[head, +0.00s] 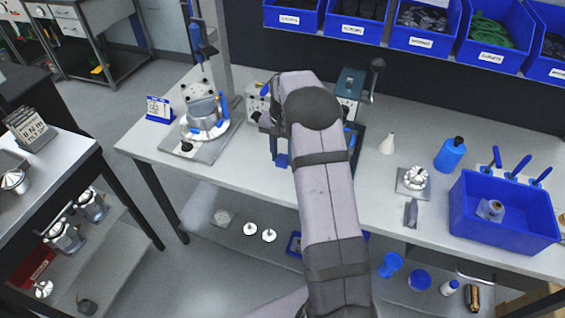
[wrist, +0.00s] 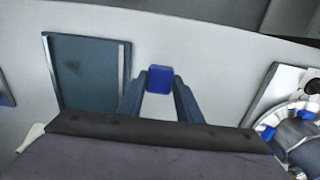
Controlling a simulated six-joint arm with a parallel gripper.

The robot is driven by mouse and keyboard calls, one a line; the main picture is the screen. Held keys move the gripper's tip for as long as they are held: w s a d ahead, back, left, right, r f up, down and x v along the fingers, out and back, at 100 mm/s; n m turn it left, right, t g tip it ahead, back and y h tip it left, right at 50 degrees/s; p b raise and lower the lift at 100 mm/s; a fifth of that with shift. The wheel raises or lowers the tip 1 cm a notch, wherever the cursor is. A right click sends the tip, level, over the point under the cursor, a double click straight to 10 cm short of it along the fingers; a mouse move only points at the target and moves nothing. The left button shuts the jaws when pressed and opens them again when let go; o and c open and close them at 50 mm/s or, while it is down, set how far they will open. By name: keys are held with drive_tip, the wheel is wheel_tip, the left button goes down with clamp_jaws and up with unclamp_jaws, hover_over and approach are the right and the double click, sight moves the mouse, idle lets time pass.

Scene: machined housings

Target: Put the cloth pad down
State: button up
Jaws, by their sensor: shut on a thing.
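The cloth pad (wrist: 160,79) is a small blue block between my fingertips in the wrist view. My gripper (wrist: 159,88) is shut on it, with one dark teal finger on each side. In the head view the blue pad (head: 281,160) shows low at the end of my gripper (head: 278,150), left of my forearm, over the light grey bench (head: 250,172). I cannot tell whether the pad touches the bench or hangs just above it.
A metal housing on a fixture plate (head: 205,128) stands left; it shows at right in the wrist view (wrist: 297,130). A dark teal plate with metal rails (wrist: 85,75) lies beside my gripper. A white cone (head: 387,144), blue bottle (head: 450,154) and blue bin (head: 503,237) stand right.

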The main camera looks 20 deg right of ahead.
sight(282, 165)
drive_tip(key=shift+f+p, duration=0.75)
drive_tip(key=shift+f, duration=1.55)
drive_tip(key=shift+f, duration=0.1)
drive_tip(key=o, duration=1.1)
wheel_tip(282, 165, up, 12)
drive_tip(key=b, duration=0.4)
